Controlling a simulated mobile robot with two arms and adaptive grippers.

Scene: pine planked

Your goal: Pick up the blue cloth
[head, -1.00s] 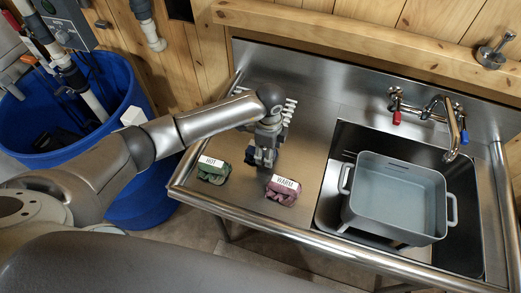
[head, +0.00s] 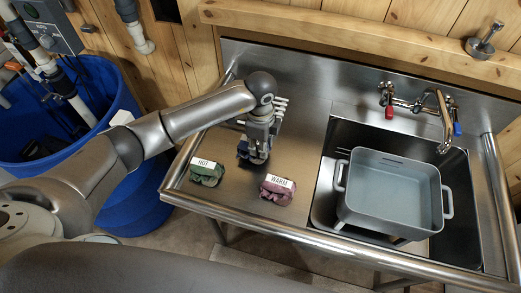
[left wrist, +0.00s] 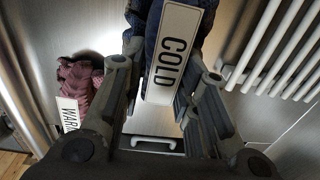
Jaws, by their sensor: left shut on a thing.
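The blue cloth (head: 243,148) is a dark blue bundle on the steel counter, mostly hidden by my left gripper (head: 256,157) in the head view. In the left wrist view the blue cloth (left wrist: 153,28) carries a white label reading COLD. My left gripper (left wrist: 160,90) is shut on it, with fingers on both sides of the bundle. Whether the cloth still touches the counter is unclear. My right gripper is not in view.
A green cloth labelled HOT (head: 207,172) and a maroon cloth labelled WARM (head: 277,190) lie nearer the counter's front edge. White rods (head: 281,107) stand behind my gripper. A grey tub (head: 392,225) sits in the sink at right. A blue barrel (head: 140,200) stands left.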

